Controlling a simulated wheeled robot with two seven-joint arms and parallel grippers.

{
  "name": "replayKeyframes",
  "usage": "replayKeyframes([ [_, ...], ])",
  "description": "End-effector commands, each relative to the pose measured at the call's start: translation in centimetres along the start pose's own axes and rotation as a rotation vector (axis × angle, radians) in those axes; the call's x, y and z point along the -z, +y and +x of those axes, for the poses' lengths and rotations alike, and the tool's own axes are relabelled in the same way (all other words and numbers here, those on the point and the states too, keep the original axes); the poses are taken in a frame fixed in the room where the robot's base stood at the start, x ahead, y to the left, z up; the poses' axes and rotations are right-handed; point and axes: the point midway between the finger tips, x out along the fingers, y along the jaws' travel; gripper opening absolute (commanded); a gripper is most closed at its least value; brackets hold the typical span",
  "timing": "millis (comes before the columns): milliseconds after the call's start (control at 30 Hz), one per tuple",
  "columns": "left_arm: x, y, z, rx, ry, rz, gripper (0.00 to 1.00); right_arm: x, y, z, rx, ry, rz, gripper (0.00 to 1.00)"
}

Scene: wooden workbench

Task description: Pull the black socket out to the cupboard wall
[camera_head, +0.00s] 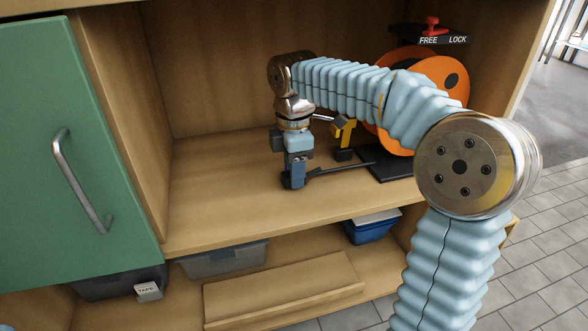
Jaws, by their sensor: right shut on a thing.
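My right gripper (294,182) points down over the shelf, its fingers shut on the black socket (311,172). The socket is mostly hidden by the fingers. A black cable (345,167) runs right from it towards an orange reel (426,72) on a black base (390,171). The left cupboard wall (125,125) is bare and well to the left of the gripper. My left gripper is not in view.
A red knob (432,24) sits above a FREE/LOCK plate (429,40), its setting unclear. A yellow and black object (344,138) stands between gripper and reel. A green door (75,150) stands at left. Bins and a TAPE box (148,291) are below. The shelf's left part is clear.

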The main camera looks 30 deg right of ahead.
Motion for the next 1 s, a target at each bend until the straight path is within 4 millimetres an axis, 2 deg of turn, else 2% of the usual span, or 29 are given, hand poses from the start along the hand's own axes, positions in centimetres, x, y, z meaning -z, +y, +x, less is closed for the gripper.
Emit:
replayKeyframes([
  [167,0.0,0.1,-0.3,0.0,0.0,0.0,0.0,0.7,0.0,-0.1,0.002,0.0,-0.002,0.0],
  [267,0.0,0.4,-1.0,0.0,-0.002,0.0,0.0,1.9,0.0,-0.3,0.004,-0.001,-0.003,0.0],
  [367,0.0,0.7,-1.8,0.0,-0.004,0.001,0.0,4.1,-0.1,-0.4,0.003,-0.001,-0.006,0.0],
  [700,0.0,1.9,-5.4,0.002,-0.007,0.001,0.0,13.0,-0.1,-0.5,0.004,-0.002,-0.006,0.0],
  [900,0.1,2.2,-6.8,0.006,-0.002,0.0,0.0,16.7,-0.1,-0.3,0.003,0.0,-0.005,0.0],
  [1000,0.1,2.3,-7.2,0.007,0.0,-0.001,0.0,17.8,-0.1,-0.2,0.003,0.0,-0.003,0.0],
])
